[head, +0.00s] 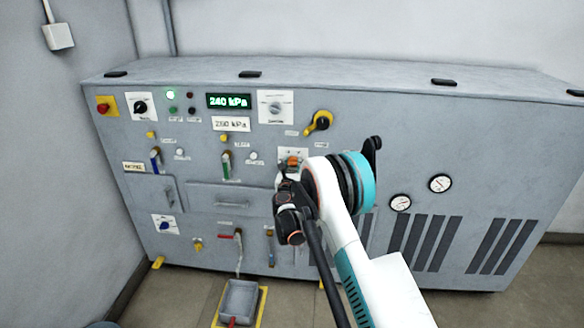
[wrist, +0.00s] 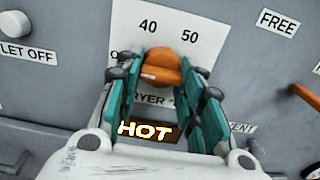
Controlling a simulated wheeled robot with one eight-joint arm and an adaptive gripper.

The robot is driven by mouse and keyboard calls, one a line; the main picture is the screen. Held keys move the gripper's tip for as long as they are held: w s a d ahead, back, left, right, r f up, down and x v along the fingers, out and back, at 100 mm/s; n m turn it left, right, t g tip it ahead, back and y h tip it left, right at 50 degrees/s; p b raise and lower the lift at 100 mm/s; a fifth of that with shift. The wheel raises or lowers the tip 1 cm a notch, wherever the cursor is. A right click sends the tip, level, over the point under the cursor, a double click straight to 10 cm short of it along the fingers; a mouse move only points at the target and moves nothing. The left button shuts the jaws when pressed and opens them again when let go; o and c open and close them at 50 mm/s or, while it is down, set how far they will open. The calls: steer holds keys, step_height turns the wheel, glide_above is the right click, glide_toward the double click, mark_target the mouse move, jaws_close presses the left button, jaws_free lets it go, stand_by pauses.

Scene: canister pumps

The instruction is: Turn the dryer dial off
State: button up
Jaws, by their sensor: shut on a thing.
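The dryer dial (wrist: 160,68) is an orange knob on a white plate (wrist: 205,40) in the wrist view. The plate reads 40 and 50 above the knob, and part of a word starting with O shows at the left. The word DRYER below is partly covered. My gripper (wrist: 163,85) has its teal fingers on both sides of the knob and is shut on it. I cannot tell which mark the knob points to. In the head view the dial (head: 292,161) is a small orange spot just above my gripper (head: 287,178).
A lit HOT sign (wrist: 147,130) sits below the dial. An orange handle (wrist: 304,95) lies to the right near the FREE label (wrist: 277,22). A white button (wrist: 14,24) is at the left. A yellow-and-black rotary handle (head: 319,122) is above right of the dial.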

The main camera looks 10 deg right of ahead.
steer(key=shift+f, duration=0.1)
stand_by(0.3)
steer(key=o, duration=1)
steer(key=shift+o, duration=0.2)
steer(key=shift+s, duration=0.1)
steer(key=v, duration=1.2)
